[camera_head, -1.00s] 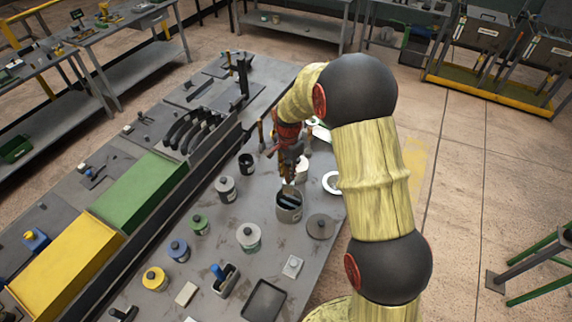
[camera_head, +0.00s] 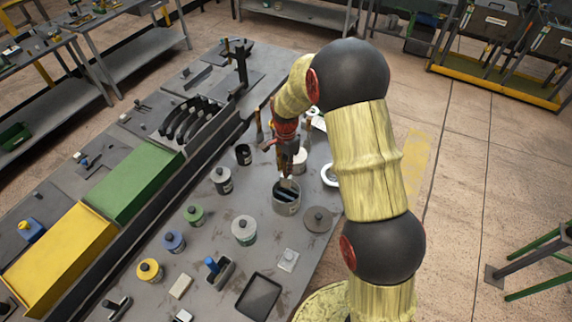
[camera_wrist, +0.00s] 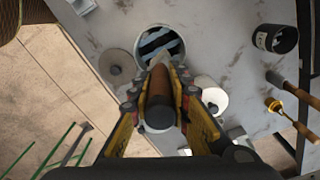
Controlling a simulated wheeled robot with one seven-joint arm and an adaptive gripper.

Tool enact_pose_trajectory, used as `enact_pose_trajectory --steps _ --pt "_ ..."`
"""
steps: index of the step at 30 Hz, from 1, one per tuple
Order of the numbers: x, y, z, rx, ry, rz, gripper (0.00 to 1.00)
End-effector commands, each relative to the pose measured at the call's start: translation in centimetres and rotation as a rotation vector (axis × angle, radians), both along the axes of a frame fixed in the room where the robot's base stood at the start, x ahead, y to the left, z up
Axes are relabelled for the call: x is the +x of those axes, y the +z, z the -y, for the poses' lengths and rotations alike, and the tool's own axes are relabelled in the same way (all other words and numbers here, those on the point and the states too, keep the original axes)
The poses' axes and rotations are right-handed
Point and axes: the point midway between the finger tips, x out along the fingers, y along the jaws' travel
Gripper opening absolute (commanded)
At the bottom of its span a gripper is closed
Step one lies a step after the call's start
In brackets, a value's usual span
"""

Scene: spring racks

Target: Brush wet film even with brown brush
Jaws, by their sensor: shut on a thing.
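My gripper (camera_wrist: 159,88) is shut on the brown brush (camera_wrist: 158,100), whose brown handle lies between the two fingers in the wrist view. In the head view my gripper (camera_head: 287,160) hangs over an open grey pot (camera_head: 287,207), with the brush pointing down to its mouth. The pot (camera_wrist: 142,57) holds dark bars with a pale bluish surface between them.
A round grey lid (camera_head: 318,219) lies right of the pot. A dark cup (camera_head: 243,155), a white-bodied jar (camera_head: 244,230) and several small lidded jars stand around. A black tray (camera_head: 258,296) lies at the front. A green box (camera_head: 137,186) and yellow box (camera_head: 58,258) line the left.

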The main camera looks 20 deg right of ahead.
Motion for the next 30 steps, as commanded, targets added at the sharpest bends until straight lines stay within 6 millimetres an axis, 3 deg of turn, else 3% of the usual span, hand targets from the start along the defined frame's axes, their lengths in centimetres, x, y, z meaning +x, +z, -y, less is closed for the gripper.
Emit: enact_pose_trajectory --steps 30 --pt "0.0 -8.5 0.0 0.000 0.000 0.000 0.00"
